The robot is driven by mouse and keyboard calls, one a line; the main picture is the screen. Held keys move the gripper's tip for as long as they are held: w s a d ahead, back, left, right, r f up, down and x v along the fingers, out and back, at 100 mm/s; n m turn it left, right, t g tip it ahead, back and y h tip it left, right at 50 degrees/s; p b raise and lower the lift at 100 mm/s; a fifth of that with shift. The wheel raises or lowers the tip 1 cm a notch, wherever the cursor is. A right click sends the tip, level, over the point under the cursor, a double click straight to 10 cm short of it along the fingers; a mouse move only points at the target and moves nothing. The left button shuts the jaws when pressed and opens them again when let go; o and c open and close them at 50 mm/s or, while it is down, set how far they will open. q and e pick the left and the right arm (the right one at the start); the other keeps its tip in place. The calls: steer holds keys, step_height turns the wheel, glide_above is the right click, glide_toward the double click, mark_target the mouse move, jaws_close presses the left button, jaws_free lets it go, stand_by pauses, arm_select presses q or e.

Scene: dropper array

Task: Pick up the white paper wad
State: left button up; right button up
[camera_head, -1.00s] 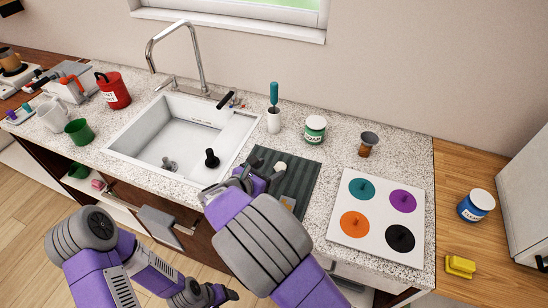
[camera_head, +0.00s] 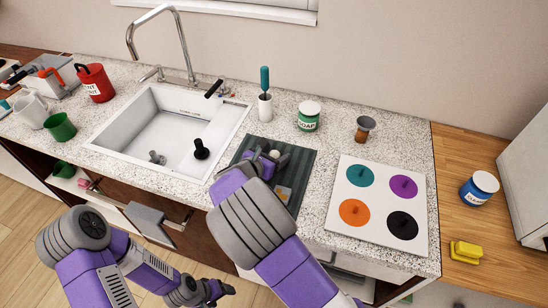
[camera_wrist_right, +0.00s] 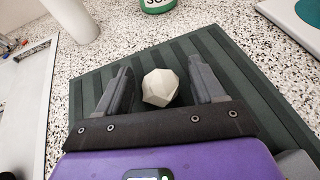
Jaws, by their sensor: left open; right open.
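The white paper wad (camera_wrist_right: 160,87) is a small faceted ball on the dark green ribbed mat (camera_wrist_right: 222,50). In the right wrist view it sits between the two open fingers of my right gripper (camera_wrist_right: 162,90), with a gap visible on each side. In the head view the wad (camera_head: 275,154) shows at my right gripper (camera_head: 266,160), which is over the mat (camera_head: 303,160). My left gripper (camera_head: 212,292) is low in front of the counter, open and away from the wad.
The sink (camera_head: 160,105) lies left of the mat. Behind it stand a white cup with a teal-handled tool (camera_head: 265,108) and a green soap jar (camera_head: 308,118).

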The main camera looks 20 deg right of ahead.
steer(key=c, duration=1.1)
steer(key=shift+o, duration=0.2)
steer(key=shift+r, duration=0.15)
